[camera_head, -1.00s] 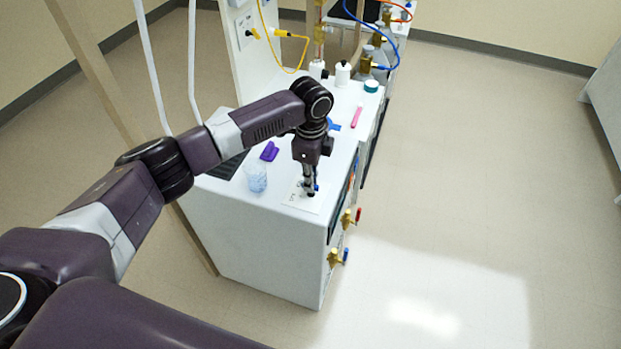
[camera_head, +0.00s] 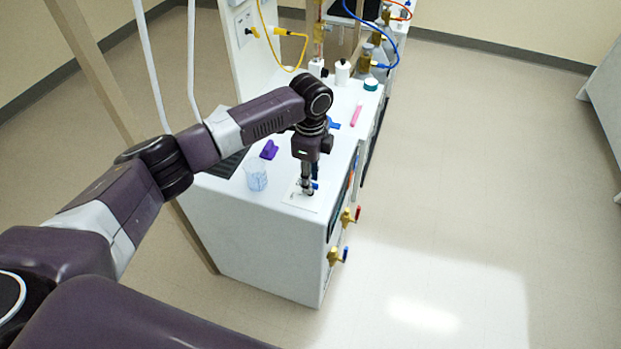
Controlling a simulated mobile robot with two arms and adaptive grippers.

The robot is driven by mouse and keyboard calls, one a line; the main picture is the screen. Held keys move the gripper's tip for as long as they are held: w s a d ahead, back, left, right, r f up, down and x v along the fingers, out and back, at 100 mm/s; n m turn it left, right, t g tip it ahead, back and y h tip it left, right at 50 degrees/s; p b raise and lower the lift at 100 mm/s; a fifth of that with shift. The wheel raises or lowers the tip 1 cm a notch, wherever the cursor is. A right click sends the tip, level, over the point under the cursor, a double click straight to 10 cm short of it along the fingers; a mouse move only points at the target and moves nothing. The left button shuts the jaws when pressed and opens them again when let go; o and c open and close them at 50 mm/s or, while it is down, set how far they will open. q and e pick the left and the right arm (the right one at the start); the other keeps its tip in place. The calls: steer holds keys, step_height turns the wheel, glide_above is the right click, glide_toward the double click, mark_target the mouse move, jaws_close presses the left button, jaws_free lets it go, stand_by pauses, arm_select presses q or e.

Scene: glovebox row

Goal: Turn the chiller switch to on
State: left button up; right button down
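A white plate (camera_head: 295,201) with small dark marks lies flat on the bench top near its front right corner. I take it as the chiller switch's plate; the switch's knob is hidden by my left gripper, so its setting cannot be read. My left gripper (camera_head: 307,191) points straight down at this plate, with its fingertips at or just above it. The fingers are too small and overlapped to tell whether they are shut on the knob. My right gripper is not in view.
A clear beaker (camera_head: 256,177) and a purple item (camera_head: 269,150) stand left of the gripper. A pink item (camera_head: 356,116) and white bottle (camera_head: 342,72) are farther back. Brass valves (camera_head: 335,256) jut from the bench's right side. The floor to the right is clear.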

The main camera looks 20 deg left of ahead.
arm_select(q)
step_height(320, 180, up, 12)
steer(key=shift+f, duration=0.2)
steer(key=shift+f, duration=0.1)
stand_by(0.4)
